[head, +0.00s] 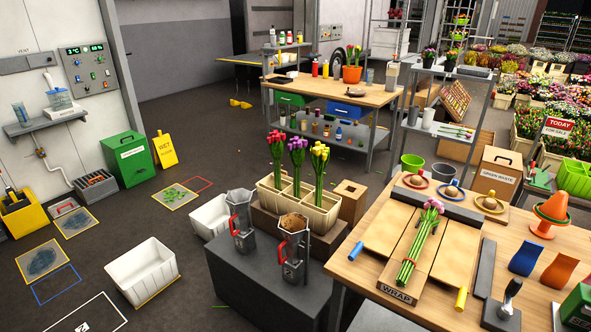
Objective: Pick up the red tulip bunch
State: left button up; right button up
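The red tulip bunch (277,150) stands upright in the left part of a cream divided crate (327,221), green stems down. A purple bunch (297,155) and a yellow bunch (319,160) stand to its right in the same crate. The lower stem ends are hidden by the crate walls. A pink tulip bunch (424,235) lies on the wooden wrap board at the right. Neither of my grippers shows in the head view.
In front of the crate, a dark grey block (262,282) bears two metal pots with red handles (241,223) (291,250). A wooden workbench (360,275) stands at the right.

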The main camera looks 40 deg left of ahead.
aim_at(276, 150)
jog(key=u, duration=1.35)
jog(key=i+j, duration=0.3)
jog(key=i, duration=0.2)
jog(key=i+j+u, duration=0.15)
jog(key=i+j, duration=0.2)
jog(key=i, duration=0.15)
jog(key=i+j, duration=0.25)
jog(key=i, duration=0.25)
jog(key=i+j+u, duration=0.15)
jog(key=i, duration=0.35)
jog(key=i+j, duration=0.3)
jog(key=i, duration=0.25)
jog(key=k+j+u, duration=0.05)
